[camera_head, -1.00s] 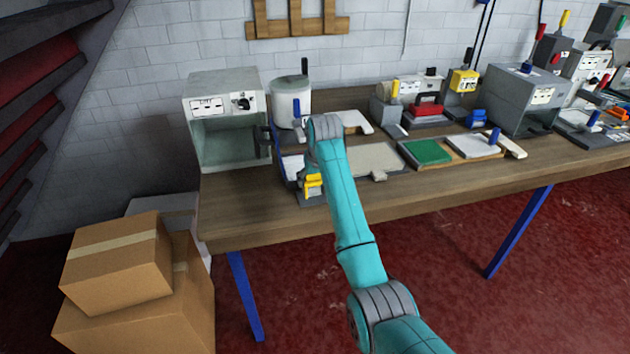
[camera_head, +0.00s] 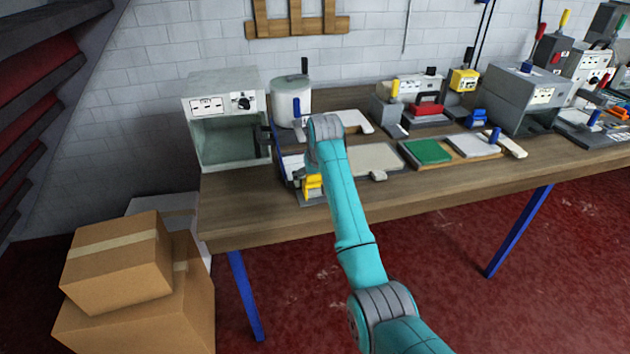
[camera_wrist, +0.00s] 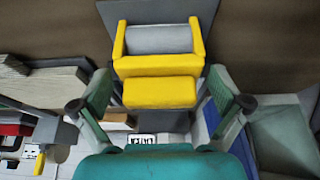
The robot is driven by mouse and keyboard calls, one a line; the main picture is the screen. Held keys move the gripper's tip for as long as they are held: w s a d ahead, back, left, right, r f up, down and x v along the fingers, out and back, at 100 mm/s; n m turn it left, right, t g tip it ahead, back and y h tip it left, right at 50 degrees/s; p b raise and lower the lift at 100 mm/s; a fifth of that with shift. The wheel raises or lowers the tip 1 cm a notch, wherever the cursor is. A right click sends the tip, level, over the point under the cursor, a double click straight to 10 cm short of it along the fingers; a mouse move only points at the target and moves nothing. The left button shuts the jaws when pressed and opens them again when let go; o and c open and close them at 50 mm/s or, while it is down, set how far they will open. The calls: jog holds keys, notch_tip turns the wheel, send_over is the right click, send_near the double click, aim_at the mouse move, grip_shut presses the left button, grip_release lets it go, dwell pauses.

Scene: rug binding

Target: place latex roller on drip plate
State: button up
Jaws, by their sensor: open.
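The latex roller (camera_wrist: 160,65) has a yellow frame and yellow grip with a pale grey cylinder. In the wrist view it lies on a flat dark grey plate (camera_wrist: 207,14), which looks like the drip plate. Its yellow part also shows in the head view (camera_head: 313,186), on the plate (camera_head: 313,201) near the table's front edge. My gripper (camera_wrist: 160,104) is open, with one finger on each side of the roller's grip and a gap at both sides.
A grey open-fronted box (camera_head: 222,92) and a white pot (camera_head: 291,103) stand behind and left. A pale board (camera_head: 376,160) and a green pad (camera_head: 428,151) lie to the right. The front table strip (camera_head: 240,215) is clear. Cardboard boxes (camera_head: 118,265) stand on the floor.

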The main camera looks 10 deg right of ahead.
jog(key=v, duration=1.1)
jog(key=shift+r, duration=0.25)
jog(key=shift+s, duration=0.2)
